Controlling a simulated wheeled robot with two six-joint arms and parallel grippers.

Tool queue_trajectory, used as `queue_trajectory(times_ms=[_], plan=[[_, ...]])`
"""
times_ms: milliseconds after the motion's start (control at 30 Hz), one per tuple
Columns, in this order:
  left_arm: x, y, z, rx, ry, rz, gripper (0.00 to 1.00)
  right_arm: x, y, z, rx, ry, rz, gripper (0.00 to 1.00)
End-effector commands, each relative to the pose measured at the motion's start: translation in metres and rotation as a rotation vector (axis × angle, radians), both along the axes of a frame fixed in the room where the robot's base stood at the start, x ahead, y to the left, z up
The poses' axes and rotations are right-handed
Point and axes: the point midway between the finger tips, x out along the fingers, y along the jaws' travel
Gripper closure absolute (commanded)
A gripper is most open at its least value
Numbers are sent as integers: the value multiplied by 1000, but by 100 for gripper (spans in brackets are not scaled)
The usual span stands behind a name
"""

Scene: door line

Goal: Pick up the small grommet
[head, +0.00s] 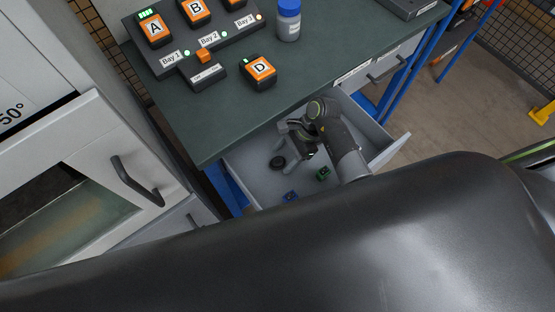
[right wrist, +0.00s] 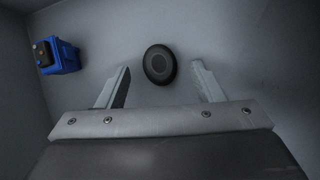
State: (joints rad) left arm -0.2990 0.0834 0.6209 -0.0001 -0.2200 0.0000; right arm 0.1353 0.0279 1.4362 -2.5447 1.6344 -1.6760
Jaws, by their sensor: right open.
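The small grommet (head: 277,162) is a round black disc lying on the floor of the open grey drawer. My right gripper (head: 292,140) reaches down into the drawer beside the grommet. In the right wrist view its two fingers (right wrist: 160,78) are apart, with nothing held between them. My left gripper is not in view.
The green worktop (head: 215,125) above carries batteries, including battery D (head: 260,71), a charger and a blue-capped bottle (head: 288,20). A cabinet door handle (head: 135,181) stands at left.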

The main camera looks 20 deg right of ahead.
Motion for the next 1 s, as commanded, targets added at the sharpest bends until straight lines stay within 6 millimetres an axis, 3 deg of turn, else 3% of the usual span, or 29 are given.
queue_trajectory(times_ms=[367, 733, 1000], plan=[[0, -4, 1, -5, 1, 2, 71, -1, 7, -12, 0, -1, -1, 39], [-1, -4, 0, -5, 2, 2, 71, -1, 7, -12, 0, -1, -1, 85], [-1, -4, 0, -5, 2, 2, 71, -1, 7, -12, 0, -1, -1, 87]])
